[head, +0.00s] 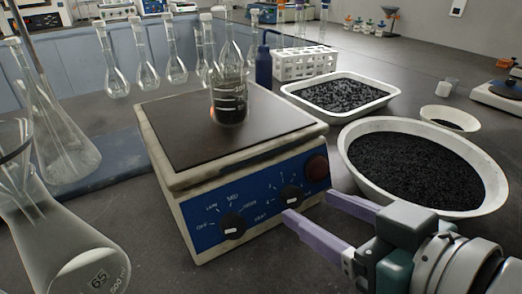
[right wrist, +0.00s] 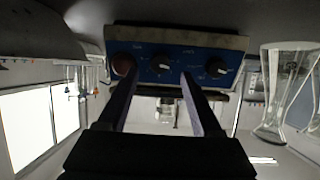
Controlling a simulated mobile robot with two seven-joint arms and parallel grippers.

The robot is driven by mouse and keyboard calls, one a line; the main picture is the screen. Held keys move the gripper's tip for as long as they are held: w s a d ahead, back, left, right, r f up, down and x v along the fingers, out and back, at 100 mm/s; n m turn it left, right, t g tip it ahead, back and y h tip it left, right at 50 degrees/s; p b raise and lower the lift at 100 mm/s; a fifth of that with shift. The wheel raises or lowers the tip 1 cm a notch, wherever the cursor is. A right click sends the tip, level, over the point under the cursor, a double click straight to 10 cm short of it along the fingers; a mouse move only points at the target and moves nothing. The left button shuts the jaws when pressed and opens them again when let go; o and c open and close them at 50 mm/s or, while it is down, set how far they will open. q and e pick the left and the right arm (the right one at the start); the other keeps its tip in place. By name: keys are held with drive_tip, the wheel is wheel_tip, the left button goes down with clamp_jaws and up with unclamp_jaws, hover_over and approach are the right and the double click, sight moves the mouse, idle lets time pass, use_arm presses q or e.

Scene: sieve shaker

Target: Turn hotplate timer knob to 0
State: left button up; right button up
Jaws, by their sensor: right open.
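The hotplate (head: 168,188) has a cream body, a dark top and a blue front panel with two black knobs. The right-hand knob (head: 291,197), ringed by small tick marks, appears to be the timer; its setting is too small to read. The left knob (head: 232,226) has OFF, LOW, MED and HIGH labels. My right gripper (head: 310,206) is open, its two purple fingers pointing at the panel near the right-hand knob. In the right wrist view that knob (right wrist: 162,64) shows between the fingertips (right wrist: 156,80); contact cannot be told. My left gripper is not in view.
A beaker of dark liquid (head: 229,102) stands on the hotplate. A red button (head: 317,167) is right of the knobs. A bowl of black granules (head: 425,172) and a white tray (head: 341,94) stand to the right. Glass flasks (head: 62,240) stand to the left.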

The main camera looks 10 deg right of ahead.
sight(295, 198)
drive_tip(key=x, duration=0.4)
drive_tip(key=shift+b, duration=0.35)
clamp_jaws()
